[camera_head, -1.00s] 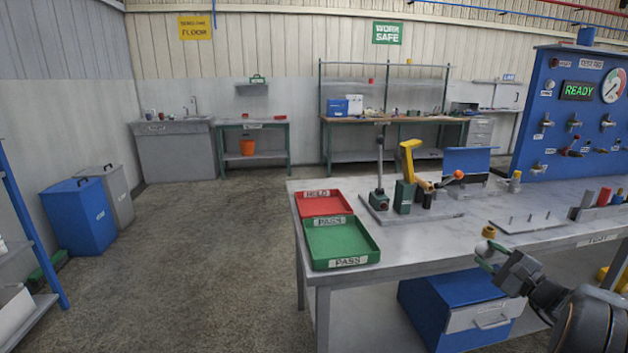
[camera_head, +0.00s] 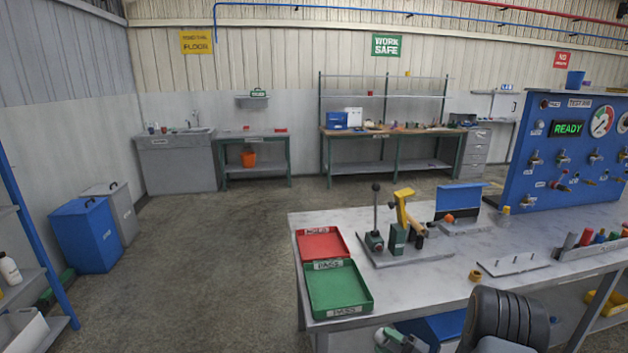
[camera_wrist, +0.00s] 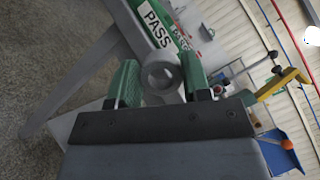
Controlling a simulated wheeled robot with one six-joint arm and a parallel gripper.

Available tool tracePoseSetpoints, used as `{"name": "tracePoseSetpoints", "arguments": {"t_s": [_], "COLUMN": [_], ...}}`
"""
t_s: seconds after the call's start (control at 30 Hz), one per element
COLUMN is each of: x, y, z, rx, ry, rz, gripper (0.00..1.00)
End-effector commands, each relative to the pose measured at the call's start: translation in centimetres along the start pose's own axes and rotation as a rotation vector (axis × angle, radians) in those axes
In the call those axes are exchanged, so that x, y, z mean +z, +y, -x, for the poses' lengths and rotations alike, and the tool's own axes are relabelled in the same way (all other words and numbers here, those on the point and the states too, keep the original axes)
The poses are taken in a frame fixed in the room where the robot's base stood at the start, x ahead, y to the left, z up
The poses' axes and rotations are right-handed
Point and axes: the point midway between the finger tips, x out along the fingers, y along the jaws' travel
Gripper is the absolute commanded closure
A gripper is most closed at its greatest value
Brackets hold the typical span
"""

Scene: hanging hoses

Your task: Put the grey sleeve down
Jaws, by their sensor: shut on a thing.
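My gripper (camera_wrist: 160,84) is shut on the grey sleeve (camera_wrist: 161,72), a short ring with its round opening showing between the two green fingers in the wrist view. In the head view my gripper (camera_head: 398,340) is at the bottom edge, in front of the workbench and below its top; the sleeve is hard to make out there. The green PASS tray (camera_head: 368,306) is on the bench's front left corner and looks empty. It also shows in the wrist view (camera_wrist: 172,32), beyond the sleeve.
A red tray (camera_head: 321,243) stands behind the green one. A yellow-handled press (camera_head: 402,212), a pin plate (camera_head: 513,265), a brass ring (camera_head: 475,275) and a rack of coloured pieces (camera_head: 590,246) occupy the grey bench (camera_head: 430,290). The floor on the left (camera_head: 215,270) is clear.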

Motion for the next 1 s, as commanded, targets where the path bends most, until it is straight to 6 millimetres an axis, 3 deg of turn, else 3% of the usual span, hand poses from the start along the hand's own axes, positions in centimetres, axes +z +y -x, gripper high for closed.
{"name": "tracePoseSetpoints", "arguments": {"t_s": [0.03,0.2,0.7,1.0], "x": [0.9,1.7,1.1,2.0], "y": [-0.3,-0.2,-0.6,-0.1], "z": [-0.6,-1.5,-1.0,-1.8], "rx": [0.007,0.015,-0.172,-0.177], "ry": [-0.013,-0.029,0.352,0.356], "rz": [-0.006,-0.005,0.054,0.058], "gripper": [0.86,0.86,0.86,0.86]}}
